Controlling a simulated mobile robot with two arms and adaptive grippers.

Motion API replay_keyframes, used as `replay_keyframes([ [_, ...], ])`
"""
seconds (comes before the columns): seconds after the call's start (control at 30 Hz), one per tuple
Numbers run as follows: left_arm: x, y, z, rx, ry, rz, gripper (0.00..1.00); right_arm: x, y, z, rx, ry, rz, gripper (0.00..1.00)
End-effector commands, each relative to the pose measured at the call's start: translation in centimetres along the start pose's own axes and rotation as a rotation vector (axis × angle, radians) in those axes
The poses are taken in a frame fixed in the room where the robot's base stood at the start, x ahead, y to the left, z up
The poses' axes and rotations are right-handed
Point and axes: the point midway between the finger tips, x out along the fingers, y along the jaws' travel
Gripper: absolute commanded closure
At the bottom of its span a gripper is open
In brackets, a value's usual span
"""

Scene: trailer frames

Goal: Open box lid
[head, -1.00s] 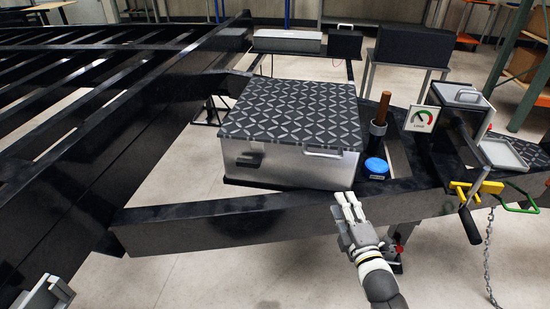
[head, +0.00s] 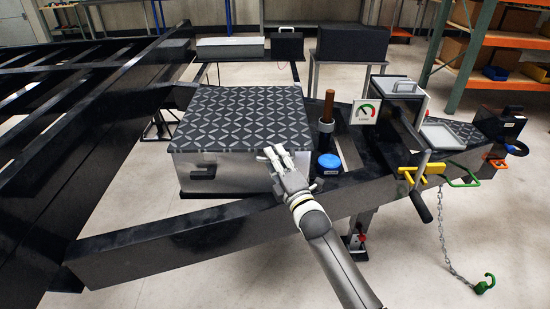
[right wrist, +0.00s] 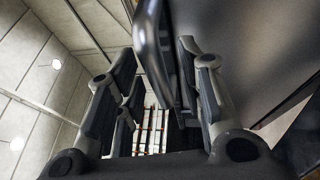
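The box (head: 235,170) is silver with a dark diamond-patterned lid (head: 240,115), and it sits on the black trailer frame. The lid lies flat and closed. My right gripper (head: 275,154) is at the right part of the box's front, just under the lid's front edge. In the right wrist view, the metal handle (right wrist: 152,50) runs between the spread fingers of my right gripper (right wrist: 160,80). The fingers stand apart, with no clear grip on it. My left gripper is not in view.
A blue round cap (head: 328,161) and a brown-handled upright tool (head: 328,106) stand close right of the box. The black beam (head: 170,228) runs in front.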

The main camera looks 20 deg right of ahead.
Motion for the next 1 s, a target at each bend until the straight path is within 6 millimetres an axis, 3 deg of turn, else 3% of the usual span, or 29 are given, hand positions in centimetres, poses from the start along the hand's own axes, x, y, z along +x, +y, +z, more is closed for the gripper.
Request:
replay_keyframes([
  [0.37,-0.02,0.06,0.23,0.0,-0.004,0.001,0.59,0.54,-0.01,-0.05,0.0,0.001,0.0,0.65],
  [0.63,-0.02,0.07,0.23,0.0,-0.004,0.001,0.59,0.51,-0.02,-0.04,0.001,0.0,0.0,0.99],
  [1.0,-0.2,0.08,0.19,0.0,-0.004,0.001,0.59,0.57,0.14,-0.02,0.001,0.001,-0.002,1.0],
])
